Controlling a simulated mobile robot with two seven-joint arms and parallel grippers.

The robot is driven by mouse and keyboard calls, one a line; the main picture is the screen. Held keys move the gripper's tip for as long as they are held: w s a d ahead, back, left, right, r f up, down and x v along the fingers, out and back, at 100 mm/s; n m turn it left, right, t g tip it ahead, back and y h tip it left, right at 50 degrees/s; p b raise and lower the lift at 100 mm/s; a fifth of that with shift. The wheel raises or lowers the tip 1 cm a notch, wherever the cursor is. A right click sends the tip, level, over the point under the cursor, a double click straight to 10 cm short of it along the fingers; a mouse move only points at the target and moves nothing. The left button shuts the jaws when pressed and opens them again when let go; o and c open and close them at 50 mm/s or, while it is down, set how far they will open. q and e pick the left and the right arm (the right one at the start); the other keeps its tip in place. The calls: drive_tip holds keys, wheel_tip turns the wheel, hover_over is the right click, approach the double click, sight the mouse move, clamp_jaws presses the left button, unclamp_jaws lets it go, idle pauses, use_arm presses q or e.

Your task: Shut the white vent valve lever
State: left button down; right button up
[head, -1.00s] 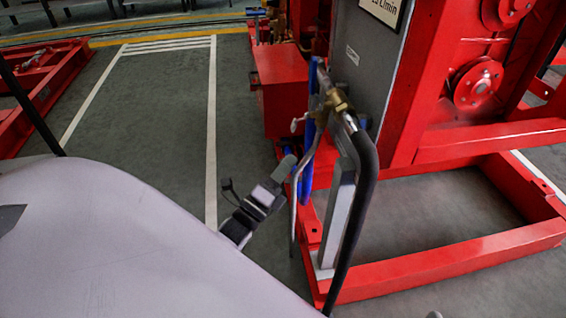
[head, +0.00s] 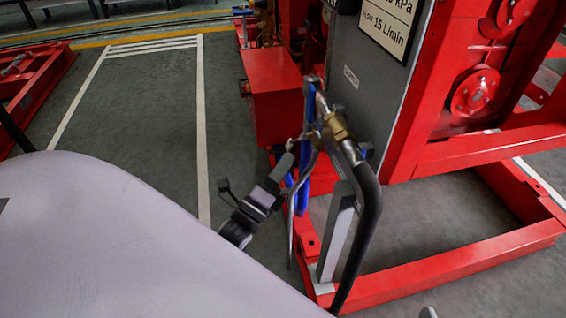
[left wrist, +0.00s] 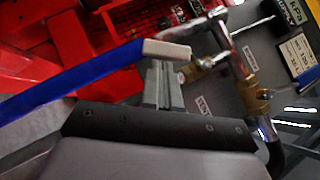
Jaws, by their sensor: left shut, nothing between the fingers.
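The white vent valve lever (head: 299,137) is a small pale handle beside a brass valve on the grey panel's pipework. It is mostly hidden behind the pipe and my fingers. My right gripper is not clearly seen.
A blue bar (left wrist: 85,82) with a pale end crosses close before my left fingers. A black hose (head: 368,210) curves down in front of a grey post (head: 337,235). The red frame (head: 450,262) stands right. Open floor (head: 150,110) lies left.

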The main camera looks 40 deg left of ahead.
use_arm(q)
drive_tip(key=shift+r, duration=0.1)
use_arm(e)
drive_tip(key=shift+s+f, duration=0.1)
drive_tip(key=shift+f, duration=0.15)
use_arm(q)
drive_tip(key=shift+w+a, duration=0.1)
drive_tip(key=shift+a, duration=0.05)
use_arm(e)
drive_tip(key=shift+f, duration=0.15)
